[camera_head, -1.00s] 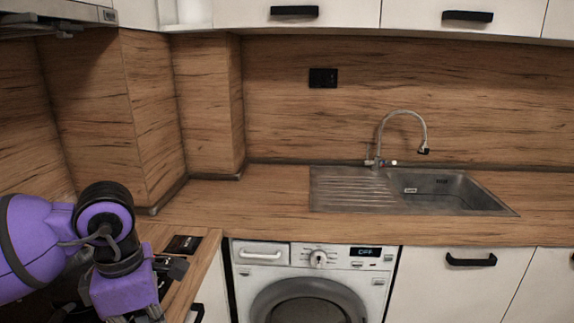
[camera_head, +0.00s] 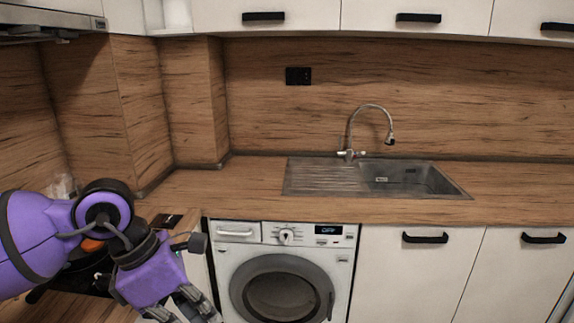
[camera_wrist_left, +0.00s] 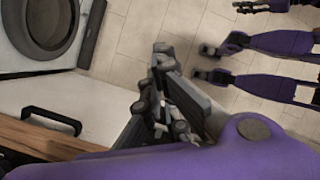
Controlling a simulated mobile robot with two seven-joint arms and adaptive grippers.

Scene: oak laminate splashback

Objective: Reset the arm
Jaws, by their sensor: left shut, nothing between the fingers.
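My left arm is purple and comes in at the lower left of the head view. Its left gripper (camera_head: 196,306) points down at the bottom edge, in front of the counter and left of the washing machine. In the left wrist view the left gripper (camera_wrist_left: 160,62) has its grey fingers together, with nothing between them, above the tiled floor. My right gripper is not in the head view. Purple links of mine show at the upper right of the left wrist view, and I cannot tell which gripper part there is whose.
A washing machine (camera_head: 240,257) stands under the wooden counter (camera_head: 225,203). A steel sink (camera_head: 330,178) with a tap (camera_head: 350,135) is set in the counter. A small dark item (camera_head: 166,220) lies on the left counter. The tiled floor (camera_wrist_left: 135,20) looks clear below the gripper.

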